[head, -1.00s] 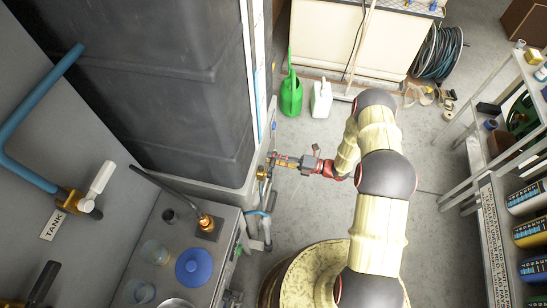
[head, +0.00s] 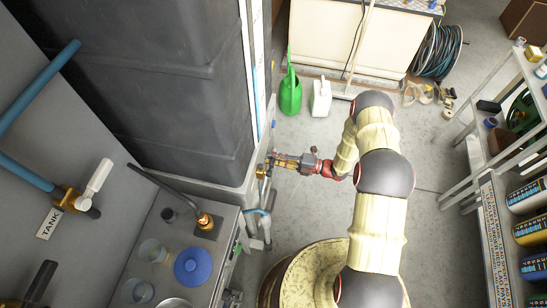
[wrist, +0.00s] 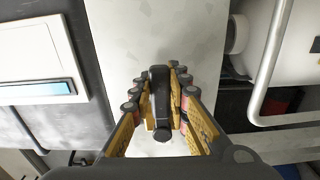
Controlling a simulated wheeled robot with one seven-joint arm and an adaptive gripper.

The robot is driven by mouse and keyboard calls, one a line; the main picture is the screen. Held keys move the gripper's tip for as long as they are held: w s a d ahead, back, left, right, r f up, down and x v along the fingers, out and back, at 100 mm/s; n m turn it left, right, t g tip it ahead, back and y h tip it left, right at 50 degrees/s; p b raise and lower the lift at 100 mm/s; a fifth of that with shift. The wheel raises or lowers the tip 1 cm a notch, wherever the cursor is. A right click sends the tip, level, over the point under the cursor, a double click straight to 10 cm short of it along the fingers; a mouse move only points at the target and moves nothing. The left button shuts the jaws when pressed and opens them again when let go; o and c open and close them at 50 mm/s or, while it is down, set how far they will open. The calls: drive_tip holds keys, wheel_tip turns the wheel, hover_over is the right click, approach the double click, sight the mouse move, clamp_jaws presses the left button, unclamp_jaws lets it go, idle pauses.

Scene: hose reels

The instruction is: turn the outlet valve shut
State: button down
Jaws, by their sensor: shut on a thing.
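The outlet valve (head: 261,172) is a small brass fitting low beside the dark tank, partly hidden by my gripper in the head view. In the wrist view its dark lever handle (wrist: 160,98) stands between my fingers, lengthwise along them. My gripper (head: 276,160) reaches left to the valve in the head view. In the wrist view my gripper (wrist: 161,95) is shut on the handle, with yellow finger pads on both sides of it. The valve body behind the handle is hidden there.
The dark tank (head: 165,75) and a grey bench (head: 205,260) stand left of my arm. A green watering can (head: 290,95) and a white jug (head: 321,99) stand on the floor beyond. Shelving (head: 500,130) is at right. Floor between is clear.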

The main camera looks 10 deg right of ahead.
drive_tip(key=c, duration=1.7)
unclamp_jaws()
drive_tip(key=v, duration=1.2)
